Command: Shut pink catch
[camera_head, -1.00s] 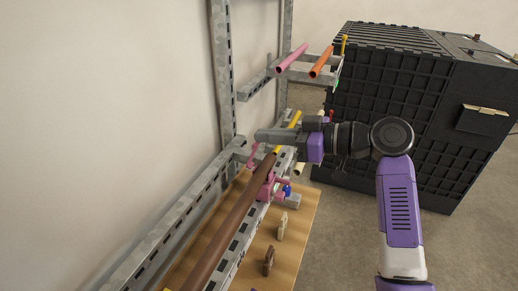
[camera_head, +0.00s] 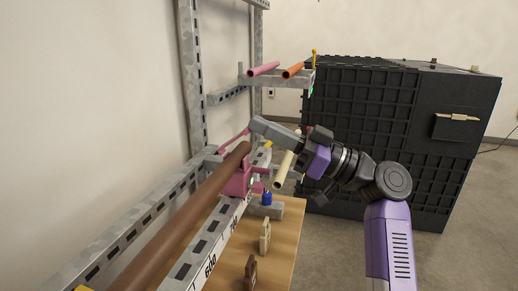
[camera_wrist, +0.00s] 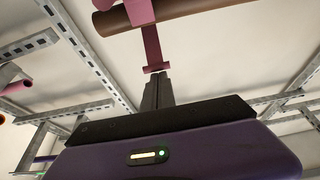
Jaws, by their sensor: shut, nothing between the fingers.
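The pink catch (camera_head: 238,181) sits on the rail around the brown pipe (camera_head: 190,220). Its pink arm (camera_head: 236,137) stands raised behind the pipe, swung open. In the wrist view the pink arm (camera_wrist: 151,42) runs from the pipe to a crossbar close to my fingertips. My gripper (camera_head: 257,124) is shut and empty, above the pipe's end and tilted up to the left. In the wrist view its fingertips (camera_wrist: 156,80) are at the crossbar; I cannot tell whether they touch. The fingers hide the arm's end in the head view.
A blue-topped part (camera_head: 266,198) stands beside the catch. A cream pipe (camera_head: 284,170) is just behind, below my gripper. Pink (camera_head: 263,69) and orange (camera_head: 293,70) pipes lie on an upper bracket. A large black crate (camera_head: 400,130) stands behind my arm.

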